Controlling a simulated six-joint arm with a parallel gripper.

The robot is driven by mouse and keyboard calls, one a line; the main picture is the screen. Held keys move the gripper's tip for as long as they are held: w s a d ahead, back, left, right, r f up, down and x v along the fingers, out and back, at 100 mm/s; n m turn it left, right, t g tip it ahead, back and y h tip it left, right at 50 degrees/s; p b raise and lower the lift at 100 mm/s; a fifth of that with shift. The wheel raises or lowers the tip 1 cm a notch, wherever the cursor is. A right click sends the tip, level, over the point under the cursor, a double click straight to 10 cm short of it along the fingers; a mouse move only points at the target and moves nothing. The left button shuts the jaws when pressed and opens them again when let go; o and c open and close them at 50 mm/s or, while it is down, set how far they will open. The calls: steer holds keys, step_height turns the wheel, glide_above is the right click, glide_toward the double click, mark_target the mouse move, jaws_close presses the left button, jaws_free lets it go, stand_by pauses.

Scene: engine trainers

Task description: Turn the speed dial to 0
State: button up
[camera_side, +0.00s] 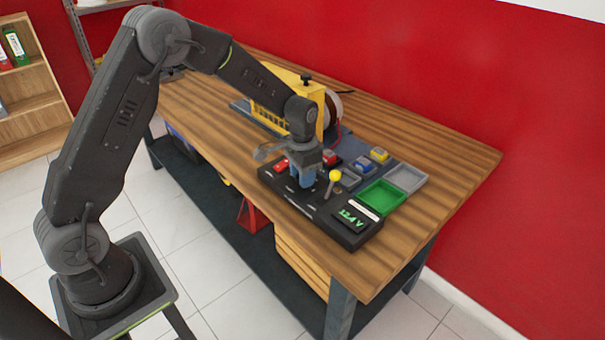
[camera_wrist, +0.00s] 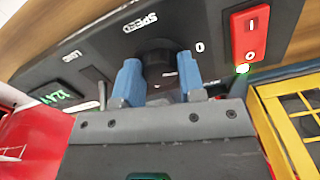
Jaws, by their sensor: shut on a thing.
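The black speed dial (camera_wrist: 155,47) sits on the dark control panel (camera_wrist: 100,45) in the wrist view, beside the SPEED label. My gripper (camera_wrist: 158,62) has its two blue fingers on either side of the dial and is shut on it. A white 0 mark (camera_wrist: 200,46) is printed to the right of the dial. Where the dial points is not clear; its lower part is partly hidden by my gripper. In the side view my gripper (camera_side: 303,181) reaches down to the panel (camera_side: 318,208) and hides the dial.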

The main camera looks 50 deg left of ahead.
steer(key=shift+n, duration=1.2)
steer(key=o, duration=0.9)
steer(key=shift+r, duration=7)
